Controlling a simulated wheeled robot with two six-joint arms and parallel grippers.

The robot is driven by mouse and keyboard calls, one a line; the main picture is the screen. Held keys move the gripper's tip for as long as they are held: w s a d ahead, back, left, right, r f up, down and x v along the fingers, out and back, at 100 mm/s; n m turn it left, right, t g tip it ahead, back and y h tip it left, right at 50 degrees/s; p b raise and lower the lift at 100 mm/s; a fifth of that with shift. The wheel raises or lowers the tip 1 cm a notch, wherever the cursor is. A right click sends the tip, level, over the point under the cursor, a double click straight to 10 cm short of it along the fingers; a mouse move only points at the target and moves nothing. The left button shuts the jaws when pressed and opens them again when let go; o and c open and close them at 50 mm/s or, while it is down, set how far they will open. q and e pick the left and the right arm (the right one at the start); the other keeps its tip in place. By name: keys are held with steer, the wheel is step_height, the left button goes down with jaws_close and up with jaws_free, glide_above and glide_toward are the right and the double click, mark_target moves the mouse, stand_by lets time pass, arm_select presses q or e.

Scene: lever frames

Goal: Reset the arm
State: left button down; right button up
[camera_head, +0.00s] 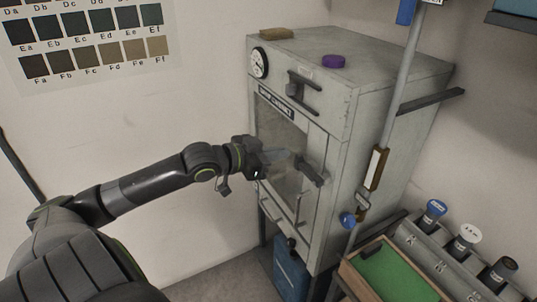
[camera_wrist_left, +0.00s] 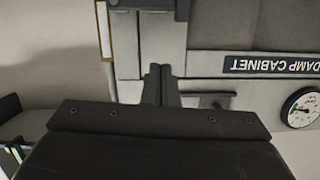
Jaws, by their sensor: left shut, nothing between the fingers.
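My left arm reaches in from the left in the head view. Its gripper (camera_head: 283,160) is in front of the grey damp cabinet (camera_head: 345,110), before the door's glass pane. In the left wrist view the two fingers (camera_wrist_left: 160,84) are together with nothing between them. A dark handle (camera_head: 311,172) on the cabinet front is just right of the fingers; I cannot tell whether they touch it. A second dark lever (camera_head: 303,82) is higher up, near a round dial (camera_head: 259,63). The cabinet's label (camera_wrist_left: 274,65) appears upside down in the wrist view. My right gripper is not in view.
A purple round object (camera_head: 333,62) and a tan block (camera_head: 276,34) lie on the cabinet top. A grey pole (camera_head: 402,85) stands at its right. A green-lined tray (camera_head: 388,272) and several capped containers (camera_head: 467,236) are at the lower right. A blue bin (camera_head: 290,275) is below.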

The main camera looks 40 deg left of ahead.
arm_select(q)
steer(key=shift+p+v, duration=0.5)
steer(key=shift+v, duration=0.8)
